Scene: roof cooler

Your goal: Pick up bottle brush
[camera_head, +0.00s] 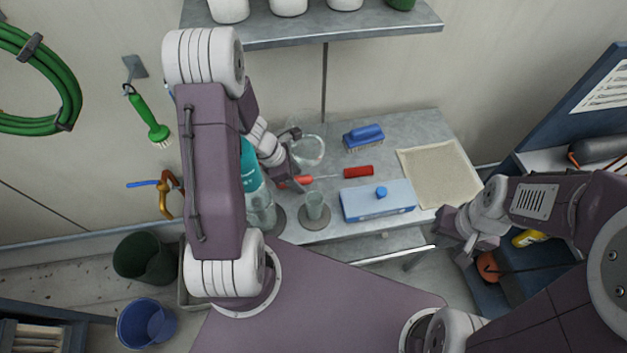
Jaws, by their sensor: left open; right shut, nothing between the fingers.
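A bottle brush lies across the grey table, with a thin wire stem and a red bristled head (358,171). Its orange-red handle end (303,180) is at the left, partly hidden by my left gripper. My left gripper (292,178) is open, at the handle end; I cannot tell whether the fingers touch or straddle it. My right gripper (457,238) is shut and empty, off the table's right front corner, well apart from the brush.
A teal bottle (252,172) and a small cup (315,206) stand near my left gripper. A glass bowl (309,150), blue scrub brush (363,137), light-blue box (377,201) and beige cloth (440,172) are on the table. A green brush (147,117) hangs on the wall.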

